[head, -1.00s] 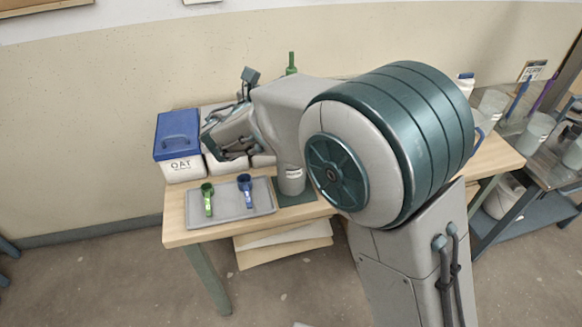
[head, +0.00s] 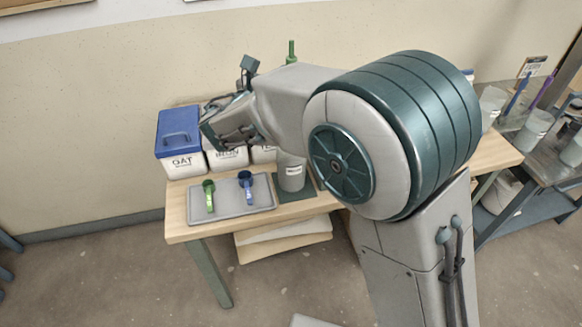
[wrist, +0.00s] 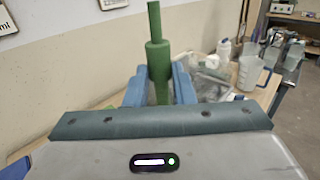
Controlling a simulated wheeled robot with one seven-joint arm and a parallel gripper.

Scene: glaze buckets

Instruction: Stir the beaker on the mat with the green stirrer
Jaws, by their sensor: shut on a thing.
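My gripper (wrist: 158,92) is shut on the green stirrer (wrist: 157,58), which stands upright between the blue fingers in the wrist view. In the head view only the top of the green stirrer (head: 291,52) shows above my arm; my fingertips are hidden behind the arm. The labelled grey beaker (head: 291,180) stands upright on the dark green mat (head: 312,189), to the right of the tray. My arm covers the beaker's upper part. The stirrer's lower end is hidden, so I cannot tell whether it is in the beaker.
A grey tray (head: 226,209) holds a green scoop (head: 209,197) and a blue scoop (head: 246,188). Labelled bins, one with a blue lid (head: 179,133), stand behind it. Clear vessels (head: 537,124) stand on a side bench at the right. A wall rises behind the table.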

